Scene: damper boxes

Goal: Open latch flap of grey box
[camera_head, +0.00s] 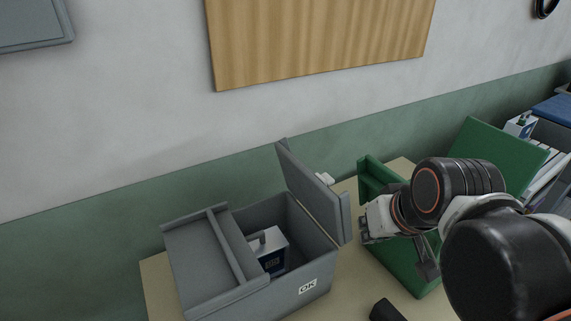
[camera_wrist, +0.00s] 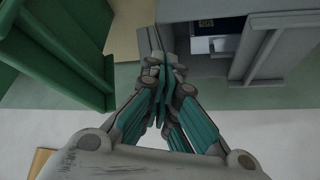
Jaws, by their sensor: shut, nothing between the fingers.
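The grey box (camera_head: 312,277) stands on the table in the head view, with an OK label on its front. Its right flap (camera_head: 312,190) stands raised and tilted along the right side. Its left flap (camera_head: 198,250) lies roughly flat at the left with a raised bar. A white and blue device (camera_head: 270,252) shows inside through the gap. My gripper (camera_head: 365,228) is shut and empty, just right of the raised flap. In the wrist view, my fingers (camera_wrist: 165,72) meet close to the grey box (camera_wrist: 195,65); contact with the flap is unclear.
A green box (camera_head: 402,268) with raised flaps stands right of the grey box, under and behind my arm; it also shows in the wrist view (camera_wrist: 60,50). A dark cylinder (camera_head: 386,311) lies at the front. A wall is close behind the table (camera_head: 155,275).

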